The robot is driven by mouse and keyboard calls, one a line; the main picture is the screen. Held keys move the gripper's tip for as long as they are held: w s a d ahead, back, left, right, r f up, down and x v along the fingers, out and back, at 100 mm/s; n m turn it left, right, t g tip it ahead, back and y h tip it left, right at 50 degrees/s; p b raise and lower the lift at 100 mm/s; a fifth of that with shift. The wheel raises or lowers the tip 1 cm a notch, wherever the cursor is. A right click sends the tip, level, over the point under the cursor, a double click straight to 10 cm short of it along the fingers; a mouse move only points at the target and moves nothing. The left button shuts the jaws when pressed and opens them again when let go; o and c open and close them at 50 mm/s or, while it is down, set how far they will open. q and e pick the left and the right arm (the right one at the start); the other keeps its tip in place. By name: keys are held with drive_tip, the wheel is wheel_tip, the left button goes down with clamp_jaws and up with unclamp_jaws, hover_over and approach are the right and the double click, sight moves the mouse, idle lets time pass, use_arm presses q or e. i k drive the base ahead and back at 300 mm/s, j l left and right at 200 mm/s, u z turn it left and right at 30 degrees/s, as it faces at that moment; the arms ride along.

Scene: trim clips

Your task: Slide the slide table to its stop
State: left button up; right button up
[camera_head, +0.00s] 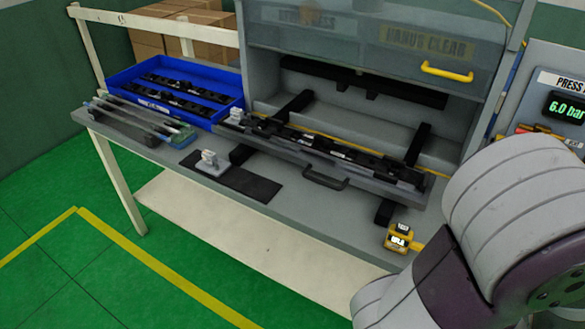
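The slide table (290,150) is a long grey tray with a black handle (325,179) on its front face. It sits out in front of the open press bay, on dark rails (417,143) that run back into the bay. A long black trim part (340,149) lies along it. A large grey and purple link of my own arm fills the lower right. Neither gripper shows, and nothing is seen touching the handle.
A blue bin (211,75) with black trim parts stands at the left of the bench. Clear rods lie before it. A yellow device (398,238) is at the front right. The guard (375,40) with yellow handle is raised.

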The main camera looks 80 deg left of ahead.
sight(385, 185)
drive_tip(key=j+u, duration=0.1)
drive_tip(key=u, duration=2.7)
